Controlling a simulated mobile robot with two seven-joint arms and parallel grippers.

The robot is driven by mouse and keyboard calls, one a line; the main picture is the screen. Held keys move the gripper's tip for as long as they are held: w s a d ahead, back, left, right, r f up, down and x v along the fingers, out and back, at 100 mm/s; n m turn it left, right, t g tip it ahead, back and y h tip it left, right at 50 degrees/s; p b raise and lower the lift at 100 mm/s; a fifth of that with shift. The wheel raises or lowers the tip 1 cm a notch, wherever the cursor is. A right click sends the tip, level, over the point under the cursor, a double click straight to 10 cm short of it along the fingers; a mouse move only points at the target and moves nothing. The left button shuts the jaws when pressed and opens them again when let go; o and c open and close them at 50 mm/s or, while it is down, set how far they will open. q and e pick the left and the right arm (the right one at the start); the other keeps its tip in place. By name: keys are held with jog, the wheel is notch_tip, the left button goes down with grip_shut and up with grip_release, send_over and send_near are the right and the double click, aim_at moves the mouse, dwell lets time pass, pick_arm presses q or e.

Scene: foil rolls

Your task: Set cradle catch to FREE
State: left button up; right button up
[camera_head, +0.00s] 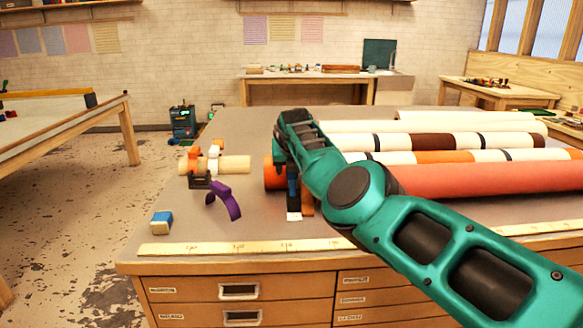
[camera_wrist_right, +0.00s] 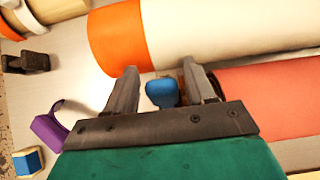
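A small blue knob (camera_wrist_right: 162,93), which may be the cradle catch, shows between my right gripper's fingers in the wrist view. The fingers stand apart, with a gap on each side of the knob. My right gripper (camera_head: 291,172) hangs at the left ends of the long rolls in the head view. A small white label (camera_head: 294,217) lies just below it. The catch's setting cannot be read. A cream roll with an orange end (camera_wrist_right: 118,40) and a salmon-red roll (camera_wrist_right: 270,98) lie beside the fingers. My left gripper is not in view.
A purple curved piece (camera_head: 226,200), a blue-and-cream block (camera_head: 161,222) and a short cream roll in a dark holder (camera_head: 235,164) are on the left of the bench. Several long rolls fill its right. A ruler strip (camera_head: 220,247) runs along the front edge.

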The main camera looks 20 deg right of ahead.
jog(key=shift+o, duration=0.2)
jog(key=shift+r, duration=0.15)
jog(key=shift+s+a+r+p, duration=0.15)
jog(key=shift+s+r+p, duration=0.15)
jog(key=shift+r, duration=0.15)
jog(key=shift+p+v, duration=0.3)
jog(key=shift+v, duration=0.55)
jog(key=b+v, duration=0.1)
jog(key=v, duration=0.9)
jog(key=shift+s, duration=0.15)
jog(key=shift+f, duration=0.15)
